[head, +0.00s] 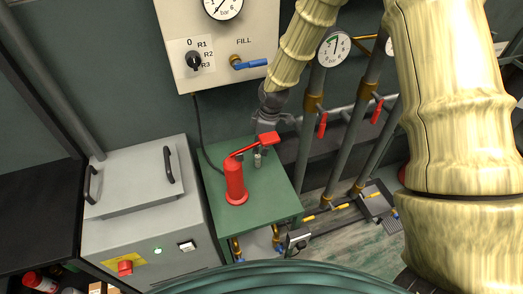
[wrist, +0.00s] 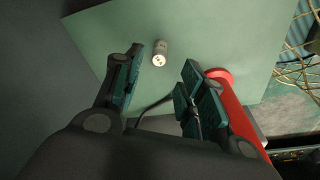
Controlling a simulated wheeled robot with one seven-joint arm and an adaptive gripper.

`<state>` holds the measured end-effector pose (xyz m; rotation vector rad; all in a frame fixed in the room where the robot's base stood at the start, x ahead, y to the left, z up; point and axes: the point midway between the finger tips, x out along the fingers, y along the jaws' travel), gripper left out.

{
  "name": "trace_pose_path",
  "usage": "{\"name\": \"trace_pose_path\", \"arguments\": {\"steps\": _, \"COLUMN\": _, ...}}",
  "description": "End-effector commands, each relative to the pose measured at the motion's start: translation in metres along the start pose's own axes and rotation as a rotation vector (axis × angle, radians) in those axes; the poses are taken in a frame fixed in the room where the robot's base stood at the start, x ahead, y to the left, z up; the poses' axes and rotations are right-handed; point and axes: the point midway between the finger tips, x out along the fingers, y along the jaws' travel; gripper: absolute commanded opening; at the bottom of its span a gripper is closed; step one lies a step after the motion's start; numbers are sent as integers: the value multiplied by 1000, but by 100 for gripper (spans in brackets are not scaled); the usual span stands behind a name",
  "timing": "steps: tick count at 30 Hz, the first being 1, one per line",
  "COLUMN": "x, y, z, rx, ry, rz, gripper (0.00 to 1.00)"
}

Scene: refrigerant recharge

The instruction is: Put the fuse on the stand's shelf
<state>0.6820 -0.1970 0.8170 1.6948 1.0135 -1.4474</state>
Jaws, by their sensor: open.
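A small pale cylinder, which looks like the fuse (wrist: 160,52), stands on the green top of the stand (wrist: 215,35). In the head view the fuse (head: 257,161) is small, just below the red lever's end, on the stand's green top (head: 276,201). My gripper (wrist: 163,70) is open and empty above the stand top; in the wrist view the fuse shows just beyond and between its fingertips, apart from both. In the head view my gripper (head: 272,122) is at the back edge of the stand, partly hidden by the red lever. A lower shelf cannot be made out clearly.
A red cylinder with a lever (head: 236,182) stands left of the fuse, its lever reaching across near my gripper. A grey cabinet (head: 145,215) is on the left. A wall panel (head: 222,45) and pipes with gauges are behind. The stand's front right is clear.

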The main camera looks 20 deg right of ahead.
Motion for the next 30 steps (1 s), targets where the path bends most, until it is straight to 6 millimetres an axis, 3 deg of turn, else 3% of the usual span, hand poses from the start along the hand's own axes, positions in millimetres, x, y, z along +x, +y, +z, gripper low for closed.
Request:
{"name": "trace_pose_path", "arguments": {"steps": 9, "x": -32, "y": 0, "z": 0, "rx": -1, "ry": 1, "rz": 1, "gripper": 40}}
{"name": "trace_pose_path", "arguments": {"steps": 26, "x": -41, "y": -1, "z": 0, "rx": 8, "ry": 1, "rz": -1, "gripper": 40}}
{"name": "trace_pose_path", "arguments": {"steps": 30, "x": -54, "y": -7, "z": -2, "rx": 92, "ry": 4, "rz": -18, "gripper": 40}}
